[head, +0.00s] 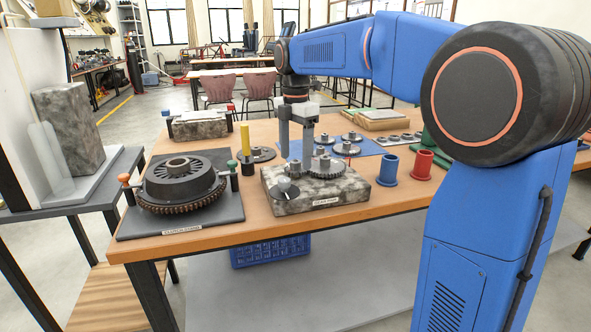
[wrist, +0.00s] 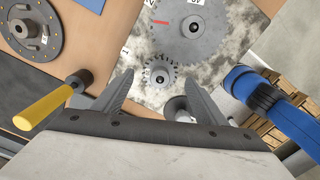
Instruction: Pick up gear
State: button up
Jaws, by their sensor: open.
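A granite block (head: 350,190) on the table bears meshed grey gears; a large gear (head: 325,166) and a smaller one show on it. In the wrist view the large gear (wrist: 195,38) has a red mark, and a small gear (wrist: 160,74) meshes with it below. My gripper (head: 296,152) points down over the left part of the block, open and empty. In the wrist view its fingers (wrist: 160,80) stand on either side of the small gear. I cannot tell the height left between the fingertips and the gear. More gears (head: 346,148) lie on the blue mat behind.
A clutch assembly (head: 180,184) sits on a dark plate at the left. A yellow-handled tool (head: 245,140) stands left of my gripper and shows in the wrist view (wrist: 45,107). Blue (head: 388,170) and red (head: 422,165) cups stand right of the block.

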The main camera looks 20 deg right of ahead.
jog(key=shift+f, duration=1.25)
jog(key=c, duration=1.4)
